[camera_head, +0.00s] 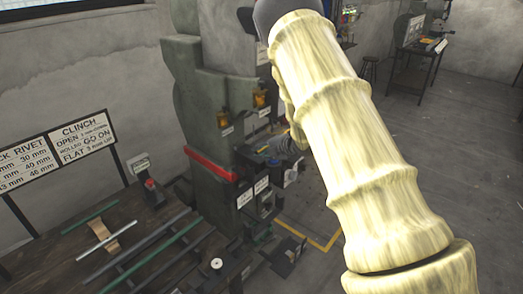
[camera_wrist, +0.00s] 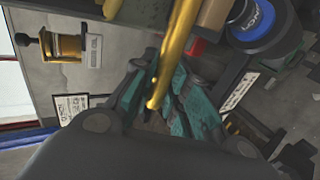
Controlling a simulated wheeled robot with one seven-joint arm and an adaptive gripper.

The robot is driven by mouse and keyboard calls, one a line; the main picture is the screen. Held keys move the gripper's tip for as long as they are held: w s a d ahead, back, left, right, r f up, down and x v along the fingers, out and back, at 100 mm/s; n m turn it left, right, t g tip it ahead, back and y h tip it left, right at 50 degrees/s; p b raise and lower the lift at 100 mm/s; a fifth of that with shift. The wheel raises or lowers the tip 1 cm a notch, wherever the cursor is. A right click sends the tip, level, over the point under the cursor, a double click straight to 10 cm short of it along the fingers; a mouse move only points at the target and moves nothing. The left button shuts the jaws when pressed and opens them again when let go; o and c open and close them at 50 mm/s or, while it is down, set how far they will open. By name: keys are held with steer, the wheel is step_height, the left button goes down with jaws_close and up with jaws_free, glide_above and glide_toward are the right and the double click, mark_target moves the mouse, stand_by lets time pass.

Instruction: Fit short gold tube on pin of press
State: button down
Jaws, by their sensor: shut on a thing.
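My gripper (camera_wrist: 160,88) shows in the wrist view with its teal fingers shut on a gold tube (camera_wrist: 174,45). The tube is slim and runs from between the fingers up past the top edge of the picture. The rivet press (camera_head: 205,115) stands in the middle of the head view, tall and grey-green with a red band. My pale arm covers its right side there, and I cannot make out the gripper clearly. The pin of the press cannot be made out in either view, so I cannot tell how the tube lies to it.
A dark workbench (camera_head: 75,262) at lower left bears several green and grey rods and a small box with a red button (camera_head: 150,188). Sign boards (camera_head: 85,140) stand behind it. In the wrist view, a round part with a blue label (camera_wrist: 254,18) is near the tube's right.

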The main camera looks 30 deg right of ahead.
steer(key=shift+f+b, duration=0.4)
steer(key=shift+f, duration=0.3)
steer(key=c, duration=1.3)
jaws_free()
steer(key=v, duration=1.2)
steer(key=shift+d, duration=0.1)
